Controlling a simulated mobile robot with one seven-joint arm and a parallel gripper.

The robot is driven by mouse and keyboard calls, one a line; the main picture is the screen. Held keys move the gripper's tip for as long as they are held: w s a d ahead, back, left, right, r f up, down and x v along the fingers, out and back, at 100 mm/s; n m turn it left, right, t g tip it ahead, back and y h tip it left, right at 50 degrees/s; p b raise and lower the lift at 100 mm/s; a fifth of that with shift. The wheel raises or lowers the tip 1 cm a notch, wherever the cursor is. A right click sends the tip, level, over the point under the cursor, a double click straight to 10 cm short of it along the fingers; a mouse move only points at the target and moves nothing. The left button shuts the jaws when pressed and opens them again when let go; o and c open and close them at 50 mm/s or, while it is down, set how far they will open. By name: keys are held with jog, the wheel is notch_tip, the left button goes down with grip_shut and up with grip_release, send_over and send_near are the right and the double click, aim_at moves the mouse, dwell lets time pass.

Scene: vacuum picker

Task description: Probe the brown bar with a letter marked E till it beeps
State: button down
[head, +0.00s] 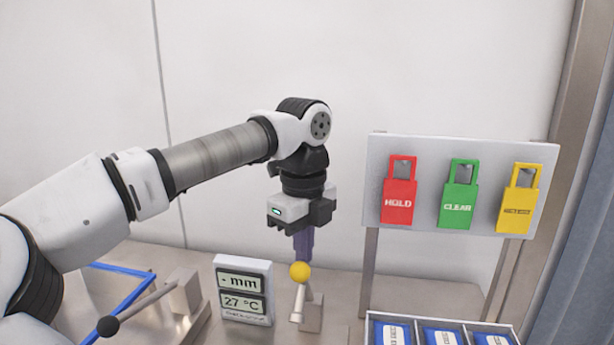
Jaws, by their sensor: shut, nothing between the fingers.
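My gripper (303,246) points straight down in the middle of the head view. Its slim purple-grey lower part is shut, with nothing seen between the fingers. Its tip ends just behind or above a yellow ball knob (300,271); I cannot tell whether they touch. No brown bar and no letter E show in this view. A white readout box (262,268) stands left of my gripper, its two displays showing "- mm" and "27 °C".
A panel (377,172) at right carries a red HOLD tag (398,195), a green CLEAR tag (459,197) and a yellow tag (519,200). A tray with blue-and-white packs (442,336) sits below. A black-knobbed lever (108,326) and blue frame (125,300) are at left.

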jog(key=shift+w+d+r+p, duration=0.15)
jog(key=shift+w+r+p, duration=0.35)
jog(key=shift+w, duration=0.55)
notch_tip(320, 180, up, 8)
jog(key=w+p, duration=0.2)
jog(key=p, duration=0.5)
jog(key=shift+d, duration=0.25)
jog(key=shift+f, duration=0.1)
